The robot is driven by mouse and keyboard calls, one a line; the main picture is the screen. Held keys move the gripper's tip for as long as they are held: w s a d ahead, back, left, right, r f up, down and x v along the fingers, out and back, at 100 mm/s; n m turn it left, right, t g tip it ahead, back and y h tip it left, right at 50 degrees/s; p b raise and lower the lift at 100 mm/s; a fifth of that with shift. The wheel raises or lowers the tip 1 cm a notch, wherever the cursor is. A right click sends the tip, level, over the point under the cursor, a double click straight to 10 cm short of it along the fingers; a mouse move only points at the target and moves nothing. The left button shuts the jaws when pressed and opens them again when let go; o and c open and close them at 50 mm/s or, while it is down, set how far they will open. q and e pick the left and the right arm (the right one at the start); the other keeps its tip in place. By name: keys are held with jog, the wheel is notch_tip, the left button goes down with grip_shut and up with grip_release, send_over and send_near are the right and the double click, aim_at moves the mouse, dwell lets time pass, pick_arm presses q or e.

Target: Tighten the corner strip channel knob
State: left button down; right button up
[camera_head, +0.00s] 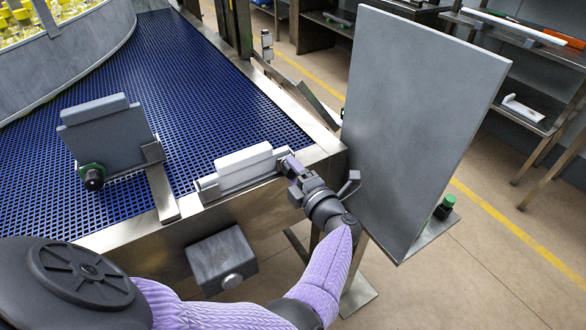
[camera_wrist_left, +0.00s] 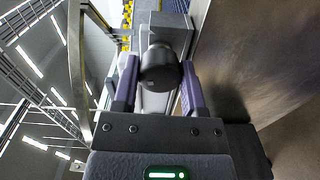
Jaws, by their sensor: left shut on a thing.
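My left gripper (camera_head: 291,166) reaches to the right end of a white strip (camera_head: 244,168) that sits in a metal channel (camera_head: 209,188) at the conveyor's near corner. In the left wrist view a dark round knob (camera_wrist_left: 160,69) lies between the two purple fingers of the left gripper (camera_wrist_left: 158,82). The fingers are shut on it. In the head view this knob is hidden by the gripper. My right gripper is in neither view.
A tall grey panel (camera_head: 420,110) stands close right of my left gripper. A grey block (camera_head: 105,135) with a green-ringed black knob (camera_head: 93,178) stands on the blue conveyor belt (camera_head: 205,100). A grey box (camera_head: 222,258) hangs on the conveyor's near side.

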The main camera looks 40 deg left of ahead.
pick_arm(q)
jog(key=shift+d+f+m, duration=0.1)
jog(key=shift+m, duration=0.9)
jog(key=shift+c, duration=0.7)
grip_release()
jog(key=shift+d, duration=0.1)
